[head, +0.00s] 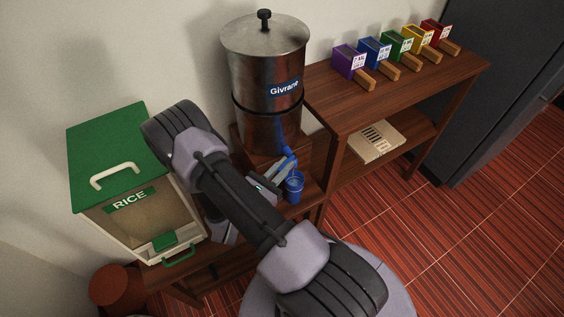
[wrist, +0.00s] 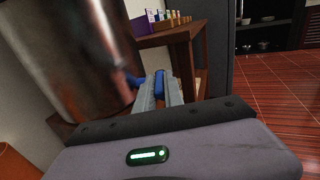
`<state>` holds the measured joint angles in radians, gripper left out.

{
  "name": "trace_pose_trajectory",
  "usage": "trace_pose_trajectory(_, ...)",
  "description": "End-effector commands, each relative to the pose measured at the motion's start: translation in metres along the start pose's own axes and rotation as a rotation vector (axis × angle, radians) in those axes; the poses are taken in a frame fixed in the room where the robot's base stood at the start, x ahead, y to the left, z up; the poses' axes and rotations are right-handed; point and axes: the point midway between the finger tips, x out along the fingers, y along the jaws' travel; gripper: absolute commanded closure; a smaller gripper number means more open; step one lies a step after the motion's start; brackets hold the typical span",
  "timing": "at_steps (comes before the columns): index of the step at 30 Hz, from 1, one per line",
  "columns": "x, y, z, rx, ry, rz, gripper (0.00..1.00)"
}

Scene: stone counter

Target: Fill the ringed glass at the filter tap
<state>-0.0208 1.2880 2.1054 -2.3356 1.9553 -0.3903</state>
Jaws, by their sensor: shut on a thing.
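The steel water filter (head: 266,90), labelled Givrane, stands on a wooden block. Its blue tap (head: 288,155) sticks out low on the front; it also shows in the wrist view (wrist: 133,82). A small blue glass (head: 294,187) is upright just below the tap. My gripper (head: 286,174) is shut on this glass from the left; its blue side shows between the fingertips in the wrist view (wrist: 160,85). Ring marks on the glass are too small to make out. I cannot tell the water level or whether water runs.
A rice bin (head: 130,215) with a green lid stands left of my arm. A reddish-brown round pot (head: 110,287) is at lower left. A wooden shelf (head: 400,85) at the right carries several coloured boxes with wooden handles. The tiled floor (head: 460,230) in front is clear.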

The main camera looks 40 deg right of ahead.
Motion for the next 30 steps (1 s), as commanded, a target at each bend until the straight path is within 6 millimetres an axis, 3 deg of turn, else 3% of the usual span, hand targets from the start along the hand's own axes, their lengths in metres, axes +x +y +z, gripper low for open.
trace_pose_trajectory(5, 0.000, 0.000, 0.000, 0.002, -0.002, -0.002, 1.00)
trace_pose_trajectory(6, 0.000, 0.000, 0.000, 0.002, -0.002, -0.002, 0.83)
trace_pose_trajectory(9, 0.000, 0.000, 0.000, 0.002, -0.002, -0.003, 0.65)
trace_pose_trajectory(20, -0.005, 0.001, 0.000, 0.001, -0.001, -0.001, 0.65)
trace_pose_trajectory(23, -0.023, 0.002, 0.002, 0.001, -0.001, 0.004, 0.65)
trace_pose_trajectory(30, -0.094, 0.002, 0.002, 0.003, -0.001, 0.006, 0.65)
